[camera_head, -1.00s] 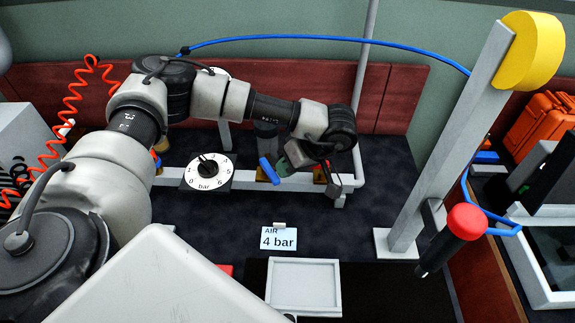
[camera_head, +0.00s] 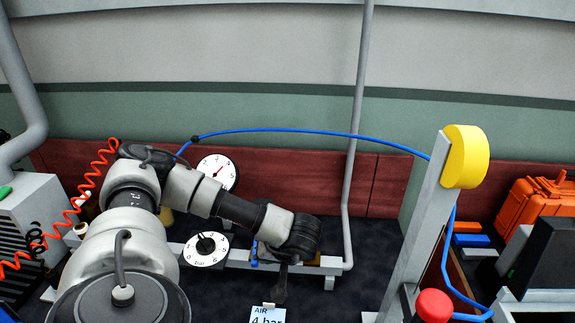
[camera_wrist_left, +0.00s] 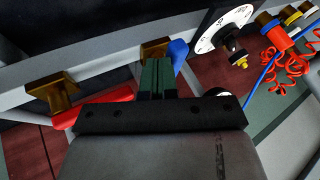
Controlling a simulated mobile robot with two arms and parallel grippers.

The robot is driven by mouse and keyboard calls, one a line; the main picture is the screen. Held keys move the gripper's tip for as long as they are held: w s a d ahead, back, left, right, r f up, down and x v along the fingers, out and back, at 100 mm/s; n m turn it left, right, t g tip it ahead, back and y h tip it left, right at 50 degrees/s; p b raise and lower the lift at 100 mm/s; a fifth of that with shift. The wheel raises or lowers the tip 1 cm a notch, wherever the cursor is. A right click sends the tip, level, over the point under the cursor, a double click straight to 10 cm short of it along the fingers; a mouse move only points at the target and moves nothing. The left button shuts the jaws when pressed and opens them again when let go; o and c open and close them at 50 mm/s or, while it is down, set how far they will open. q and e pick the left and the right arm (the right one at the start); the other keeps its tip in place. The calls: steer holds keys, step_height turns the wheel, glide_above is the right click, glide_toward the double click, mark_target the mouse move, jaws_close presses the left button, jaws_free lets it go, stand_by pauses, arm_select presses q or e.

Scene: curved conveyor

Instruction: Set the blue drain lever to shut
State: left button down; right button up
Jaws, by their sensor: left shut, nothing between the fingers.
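The blue drain lever shows in the left wrist view (camera_wrist_left: 180,53), beside a brass fitting (camera_wrist_left: 156,48) on the grey pipe. It lies just right of my left gripper's green fingertips (camera_wrist_left: 157,66); I cannot tell whether they touch. In the head view only a small blue part of the lever (camera_head: 254,253) shows left of my wrist; the rest is hidden, so its setting is unclear there. My left gripper (camera_head: 278,292) hangs dark below the wrist in the head view, its fingers shut and empty. My right gripper is not in view.
A red lever (camera_wrist_left: 100,110) sits by another brass fitting (camera_wrist_left: 50,92). A numbered bar dial (camera_head: 206,250) stands left of my wrist, with a round gauge (camera_head: 217,172) behind. A grey post with a yellow cap (camera_head: 466,157) and a red knob (camera_head: 434,306) stand at right.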

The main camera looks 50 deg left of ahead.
arm_select(q)
steer(key=shift+s+m, duration=0.15)
steer(key=shift+m, duration=0.25)
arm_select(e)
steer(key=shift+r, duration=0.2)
arm_select(q)
steer(key=shift+s+t, duration=0.1)
steer(key=shift+t, duration=0.2)
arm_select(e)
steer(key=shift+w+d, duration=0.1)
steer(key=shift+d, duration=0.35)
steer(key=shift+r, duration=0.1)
